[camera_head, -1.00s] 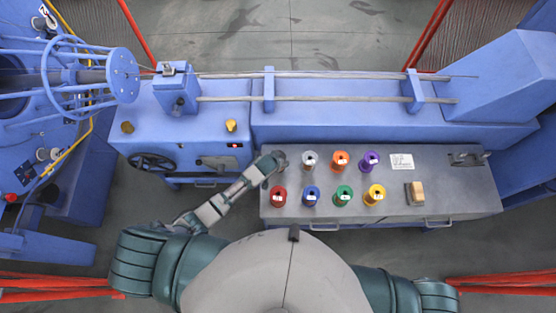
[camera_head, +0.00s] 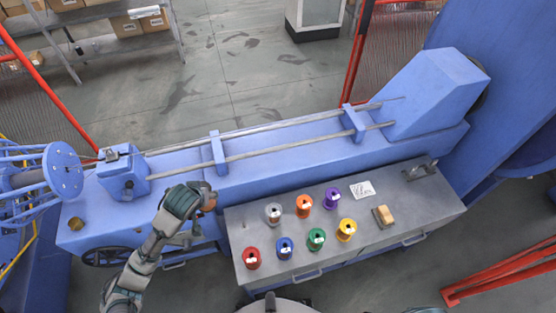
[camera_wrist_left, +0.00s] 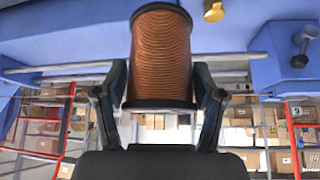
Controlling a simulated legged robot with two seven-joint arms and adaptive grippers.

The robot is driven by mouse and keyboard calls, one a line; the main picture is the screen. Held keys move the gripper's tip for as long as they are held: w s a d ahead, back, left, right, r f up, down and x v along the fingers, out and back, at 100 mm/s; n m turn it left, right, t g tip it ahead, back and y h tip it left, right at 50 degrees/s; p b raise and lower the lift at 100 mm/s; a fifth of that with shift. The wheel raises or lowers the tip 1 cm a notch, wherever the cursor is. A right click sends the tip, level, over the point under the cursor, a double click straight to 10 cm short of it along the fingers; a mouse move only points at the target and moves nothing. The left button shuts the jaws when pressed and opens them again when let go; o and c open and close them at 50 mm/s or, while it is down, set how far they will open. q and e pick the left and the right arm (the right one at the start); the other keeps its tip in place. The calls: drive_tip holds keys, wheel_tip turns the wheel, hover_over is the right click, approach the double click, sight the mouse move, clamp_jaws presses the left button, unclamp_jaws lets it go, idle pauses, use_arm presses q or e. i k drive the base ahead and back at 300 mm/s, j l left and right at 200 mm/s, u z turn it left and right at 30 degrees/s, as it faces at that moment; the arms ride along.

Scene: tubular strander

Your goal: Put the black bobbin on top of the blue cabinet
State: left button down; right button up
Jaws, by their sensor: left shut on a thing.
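The black bobbin (camera_wrist_left: 160,58), with black flanges and copper-coloured wire, stands upright between the fingers of my left gripper (camera_wrist_left: 160,98) in the left wrist view. The fingers are shut on it. In the head view my left gripper (camera_head: 207,201) is raised in front of the blue machine, left of the grey table; the bobbin is mostly hidden there. The blue cabinet (camera_head: 112,213) is at the left, with a brass knob and a handwheel. Its top is partly covered by my arm. My right gripper is not in view.
The grey table (camera_head: 345,260) holds several coloured bobbins, a white label (camera_head: 362,189) and a tan block (camera_head: 383,216). A blue block (camera_head: 123,177) and rods (camera_head: 270,138) stand behind the cabinet top. The handwheel (camera_head: 103,257) sticks out at the front.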

sight(425, 200)
drive_tip(key=k+l+z, duration=0.1)
drive_tip(key=k+z, duration=0.2)
drive_tip(key=k, duration=0.35)
drive_tip(key=z, duration=0.4)
drive_tip(key=i+l+z, duration=0.1)
drive_tip(key=z, duration=0.65)
drive_tip(key=i+z, duration=0.15)
drive_tip(key=z, duration=0.2)
drive_tip(key=i+l, duration=0.15)
drive_tip(key=i, duration=0.4)
drive_tip(key=i+l, duration=0.1)
drive_tip(key=i, duration=0.5)
drive_tip(key=i+l, duration=0.15)
drive_tip(key=i, duration=0.4)
drive_tip(key=l+z, duration=0.05)
